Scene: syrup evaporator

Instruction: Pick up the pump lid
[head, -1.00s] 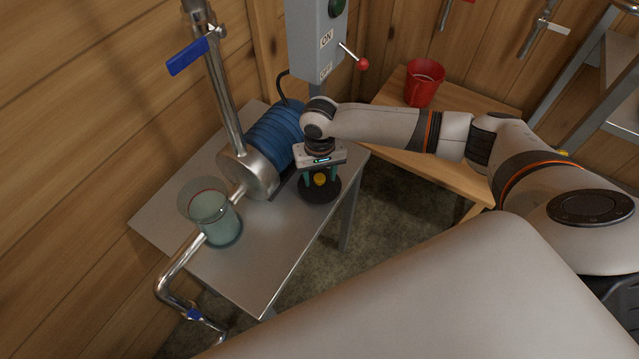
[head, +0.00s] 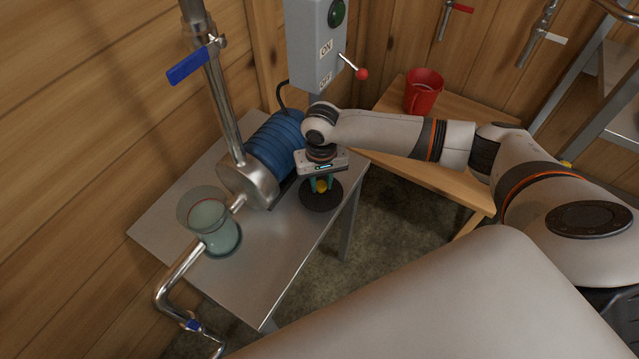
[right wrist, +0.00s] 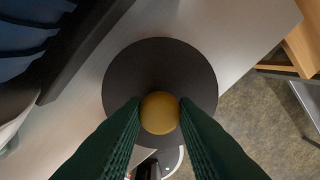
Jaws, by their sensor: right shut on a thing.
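The pump lid (head: 322,201) is a dark round disc with a yellow knob on top. It is at the right edge of the metal table, beside the blue pump motor. In the right wrist view the lid (right wrist: 160,75) shows from above, its yellow knob (right wrist: 160,112) between the fingertips. My right gripper (head: 320,186) points down and is shut on the knob. Whether the lid touches the table is hard to tell. My left gripper is not in view.
The metal table (head: 265,268) carries the blue pump motor (head: 274,143) and a glass vessel of greenish liquid (head: 215,222) joined to pipes. A grey switch box (head: 314,45) with a red-tipped lever stands behind. A red mug (head: 423,92) is on the wooden table (head: 456,124).

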